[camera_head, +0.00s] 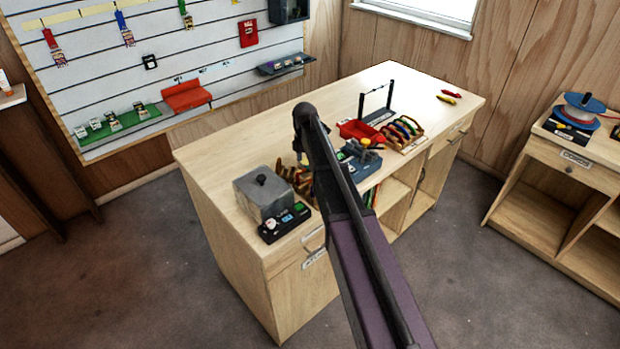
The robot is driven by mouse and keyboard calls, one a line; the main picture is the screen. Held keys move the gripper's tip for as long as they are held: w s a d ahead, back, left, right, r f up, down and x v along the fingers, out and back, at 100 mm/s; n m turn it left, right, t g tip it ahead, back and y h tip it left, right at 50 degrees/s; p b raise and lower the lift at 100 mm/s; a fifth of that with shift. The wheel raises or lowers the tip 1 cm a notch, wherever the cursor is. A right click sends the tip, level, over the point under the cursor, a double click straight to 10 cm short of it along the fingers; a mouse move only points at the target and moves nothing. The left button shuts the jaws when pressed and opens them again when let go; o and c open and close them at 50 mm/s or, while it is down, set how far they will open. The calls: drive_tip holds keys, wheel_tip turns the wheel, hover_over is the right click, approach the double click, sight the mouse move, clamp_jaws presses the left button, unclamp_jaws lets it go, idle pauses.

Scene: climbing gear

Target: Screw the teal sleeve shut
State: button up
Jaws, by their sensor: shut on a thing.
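My arm reaches in from the lower right and bends down over the workbench (245,140). My gripper (302,160) shows only as a small part beside the dark arm link, just above a brown wooden rack (292,175). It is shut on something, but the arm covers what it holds. I cannot make out the teal sleeve; it is hidden or too small to tell. The rack stands near the bench's front edge, partly behind my arm.
A grey box with a black knob (262,194) and a black device (285,222) stand left of the rack. Right of my arm are a blue-grey fixture (360,153), a red tray (360,130) and a rack of coloured loops (403,133). The bench's left part is clear.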

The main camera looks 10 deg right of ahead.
drive_tip(key=shift+w+a+f+b, duration=0.1)
drive_tip(key=shift+w+f+b, duration=0.05)
drive_tip(key=shift+f+b, duration=0.75)
idle(0.3)
drive_tip(key=shift+s+d, duration=0.4)
drive_tip(key=shift+s, duration=0.25)
drive_tip(key=shift+s+d, duration=0.35)
drive_tip(key=shift+s, duration=0.25)
drive_tip(key=shift+r, duration=0.1)
drive_tip(key=shift+w+a+r+p, duration=0.1)
drive_tip(key=shift+w+r+p, duration=0.1)
drive_tip(key=shift+r+p, duration=0.5)
drive_tip(key=shift+w+r+p, duration=0.2)
drive_tip(key=shift+r+p, duration=0.4)
drive_tip(key=shift+p, duration=0.2)
drive_tip(key=shift+w+a, duration=0.5)
drive_tip(key=shift+w, duration=0.4)
drive_tip(key=shift+f+b, duration=1.4)
